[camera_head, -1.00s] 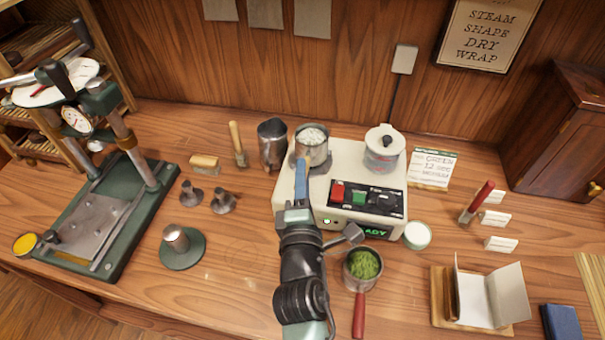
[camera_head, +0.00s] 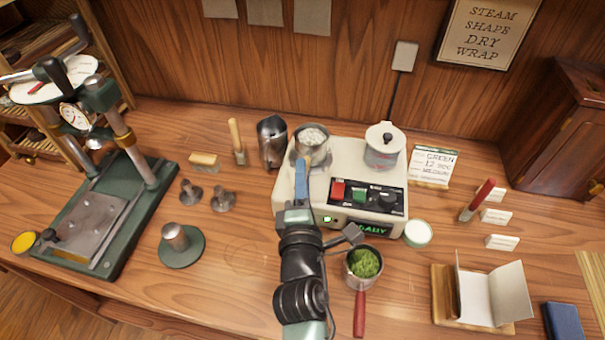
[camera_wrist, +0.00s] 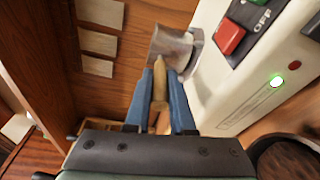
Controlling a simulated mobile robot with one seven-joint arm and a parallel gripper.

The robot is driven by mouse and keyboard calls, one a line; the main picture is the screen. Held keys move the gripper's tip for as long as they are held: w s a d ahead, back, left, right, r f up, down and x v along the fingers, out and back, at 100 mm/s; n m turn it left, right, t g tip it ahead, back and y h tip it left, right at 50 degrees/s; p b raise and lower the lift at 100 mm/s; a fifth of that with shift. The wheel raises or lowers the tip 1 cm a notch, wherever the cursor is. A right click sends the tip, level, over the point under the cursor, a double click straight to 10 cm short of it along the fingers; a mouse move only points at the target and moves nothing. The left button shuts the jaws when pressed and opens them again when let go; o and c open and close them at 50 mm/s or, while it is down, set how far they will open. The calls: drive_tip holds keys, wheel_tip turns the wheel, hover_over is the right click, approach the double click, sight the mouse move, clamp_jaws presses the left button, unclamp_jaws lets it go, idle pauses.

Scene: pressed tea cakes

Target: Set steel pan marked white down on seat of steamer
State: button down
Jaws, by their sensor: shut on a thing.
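The steel pan (camera_head: 311,153), holding pale leaves, is upright over the left part of the cream steamer (camera_head: 290,190). My gripper (camera_head: 302,165) comes from the front, its blue fingers shut on the pan's handle. The wrist view shows a tan handle (camera_wrist: 160,80) between the fingers (camera_wrist: 161,95) and steel (camera_wrist: 172,48) beyond. The seat under the pan is hidden, and I cannot tell whether the pan touches it. The steamer also shows in the wrist view (camera_wrist: 245,85), with a lit green light.
A lidded pot (camera_head: 384,155) stands on the steamer's right side. A steel pitcher (camera_head: 271,145) stands close left of the pan. A red-handled pan of green leaves (camera_head: 362,265) and a white cup (camera_head: 417,234) are in front. A green press (camera_head: 110,215) stands at left.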

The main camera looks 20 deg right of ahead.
drive_tip(key=shift+f+b, duration=0.5)
drive_tip(key=shift+f, duration=0.05)
drive_tip(key=c, duration=0.7)
unclamp_jaws()
drive_tip(key=shift+f, duration=0.15)
drive_tip(key=b+v, duration=0.2)
drive_tip(key=v, duration=0.9)
drive_tip(key=shift+s+a, duration=0.1)
drive_tip(key=shift+s, duration=0.2)
drive_tip(key=shift+s+a, duration=0.25)
drive_tip(key=shift+s, duration=0.4)
drive_tip(key=shift+r, duration=0.25)
